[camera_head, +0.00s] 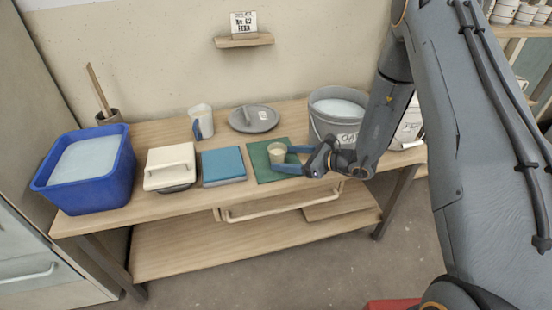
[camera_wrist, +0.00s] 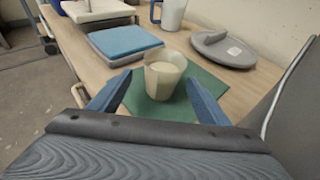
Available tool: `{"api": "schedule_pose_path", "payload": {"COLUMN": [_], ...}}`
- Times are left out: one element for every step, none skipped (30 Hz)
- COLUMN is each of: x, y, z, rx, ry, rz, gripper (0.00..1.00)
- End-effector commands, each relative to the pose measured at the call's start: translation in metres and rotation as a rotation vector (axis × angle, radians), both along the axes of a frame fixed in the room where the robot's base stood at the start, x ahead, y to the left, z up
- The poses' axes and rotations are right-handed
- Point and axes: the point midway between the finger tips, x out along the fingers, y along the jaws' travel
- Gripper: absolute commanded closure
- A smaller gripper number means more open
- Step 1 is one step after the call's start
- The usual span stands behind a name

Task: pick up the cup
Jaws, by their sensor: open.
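The cup (camera_head: 277,153) is small and beige and stands upright on a green mat (camera_head: 262,172) on the wooden table. In the wrist view the cup (camera_wrist: 164,76) stands ahead of my gripper, between the lines of its two blue fingers. My gripper (camera_head: 290,159) is open, with its fingers at the cup's right side in the head view. In the wrist view my gripper (camera_wrist: 158,98) has nothing held between its fingers. Whether a finger touches the cup I cannot tell.
A grey bucket (camera_head: 322,127) stands close behind my gripper. A grey lid (camera_head: 254,119), a white jug (camera_head: 202,120), blue cloth (camera_head: 223,164), white-lidded box (camera_head: 170,160) and blue tub (camera_head: 112,180) stand along the table (camera_head: 135,203). A wall shelf (camera_head: 244,41) is above.

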Motion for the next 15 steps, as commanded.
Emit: {"api": "schedule_pose_path", "payload": {"x": [0.001,0.002,0.004,0.005,0.006,0.009,0.01,0.011,0.013,0.015,0.017,0.02,0.022,0.025,0.029], "y": [0.002,0.004,0.007,0.01,0.013,0.016,0.019,0.021,0.024,0.026,0.029,0.033,0.038,0.041,0.046], "z": [-0.004,-0.006,-0.007,-0.008,-0.009,-0.01,-0.011,-0.012,-0.012,-0.012,-0.012,-0.012,-0.013,-0.013,-0.014], "rx": [-0.002,-0.002,-0.003,-0.003,-0.003,-0.003,-0.003,-0.003,-0.003,-0.003,-0.004,-0.003,-0.003,-0.004,-0.004], "ry": [0.001,0.0,0.0,0.0,0.0,0.0,0.001,0.001,0.001,0.001,0.0,-0.001,0.0,-0.001,-0.001], "rz": [-0.003,-0.003,-0.004,-0.004,-0.004,-0.004,-0.003,-0.003,-0.003,-0.003,-0.002,-0.002,-0.002,-0.001,-0.001], "gripper": [0.3,0.3,0.3,0.3,0.3,0.3,0.3,0.3,0.3,0.3,0.3,0.3,0.3,0.3,0.3]}}
